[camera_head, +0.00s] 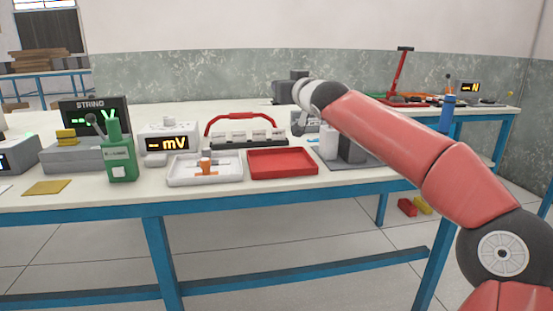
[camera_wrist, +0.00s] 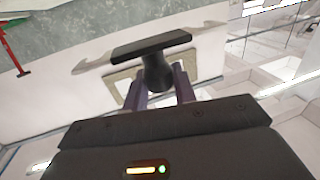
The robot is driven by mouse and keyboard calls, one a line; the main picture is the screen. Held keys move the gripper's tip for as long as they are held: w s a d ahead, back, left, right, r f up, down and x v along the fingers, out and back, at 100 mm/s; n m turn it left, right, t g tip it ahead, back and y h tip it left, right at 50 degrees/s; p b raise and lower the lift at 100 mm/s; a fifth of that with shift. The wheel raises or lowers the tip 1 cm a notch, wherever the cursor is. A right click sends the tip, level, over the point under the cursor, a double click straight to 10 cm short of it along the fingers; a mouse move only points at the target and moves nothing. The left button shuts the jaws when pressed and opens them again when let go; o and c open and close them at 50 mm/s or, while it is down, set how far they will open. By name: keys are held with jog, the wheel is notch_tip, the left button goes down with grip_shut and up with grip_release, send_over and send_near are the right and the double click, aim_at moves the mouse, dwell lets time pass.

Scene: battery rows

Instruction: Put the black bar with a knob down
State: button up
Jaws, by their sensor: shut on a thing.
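The black bar with a knob (camera_wrist: 152,44) shows in the wrist view, a flat dark bar on a rounded knob or stem. My gripper (camera_wrist: 161,82) is shut on the knob, one finger on each side, with the bar beyond the fingertips. The bar is held up, clear of the surface behind it. In the head view my arm reaches over the table's back part, and its end is by a dark shape near the middle. I cannot clearly separate the bar from the gripper there.
On the white table (camera_head: 70,200) stand a red tray (camera_head: 283,163), a white tray (camera_head: 232,181) with an orange piece, a green device (camera_head: 121,160), an mV meter (camera_head: 168,142) and a red-handled rack (camera_head: 245,121). A grey stand (camera_head: 352,150) is under my arm. Bare tabletop shows along the back left.

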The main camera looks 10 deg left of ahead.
notch_tip(320, 180, down, 14)
jog(key=shift+s+f, duration=0.1)
jog(key=shift+f+b, duration=0.5)
jog(key=shift+f, duration=2)
jog(key=shift+d+f, duration=0.1)
jog(key=shift+f, duration=0.1)
jog(key=o, duration=1)
jog(key=shift+o, duration=0.2)
jog(key=shift+r, duration=0.1)
